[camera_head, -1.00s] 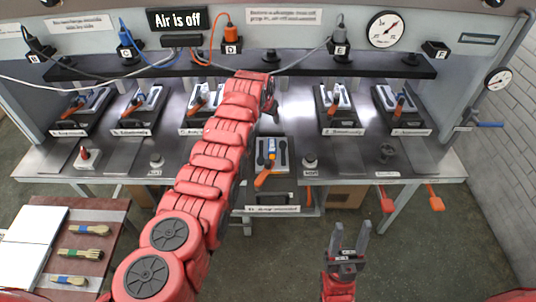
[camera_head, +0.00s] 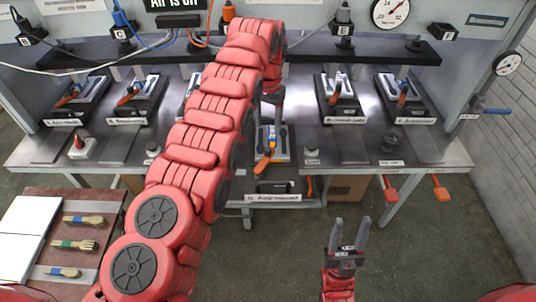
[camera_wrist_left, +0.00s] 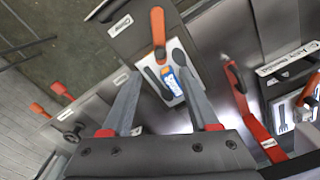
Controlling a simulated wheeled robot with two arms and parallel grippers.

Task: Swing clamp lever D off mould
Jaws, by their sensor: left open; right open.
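The front middle mould (camera_head: 283,143) has a clamp with an orange lever handle (camera_head: 265,161) lying over it. In the left wrist view this mould (camera_wrist_left: 153,78) is a pale plate with a blue-and-white piece on it, and its orange handle (camera_wrist_left: 158,25) points away from my fingers. I cannot read which station is D; another mould is largely hidden behind my left arm. My left gripper (camera_wrist_left: 158,98) is open and empty, its fingertips short of the mould plate, with no contact visible. My right gripper (camera_head: 350,232) is open and empty, low in front of the bench.
More clamped moulds stand along the bench, including one at right (camera_head: 340,98). A long dark shelf (camera_head: 330,57) crosses behind them. A red lever bar (camera_wrist_left: 258,130) lies beside my left fingers. Brushes lie on a brown board (camera_head: 82,205) at front left. Floor at front right is clear.

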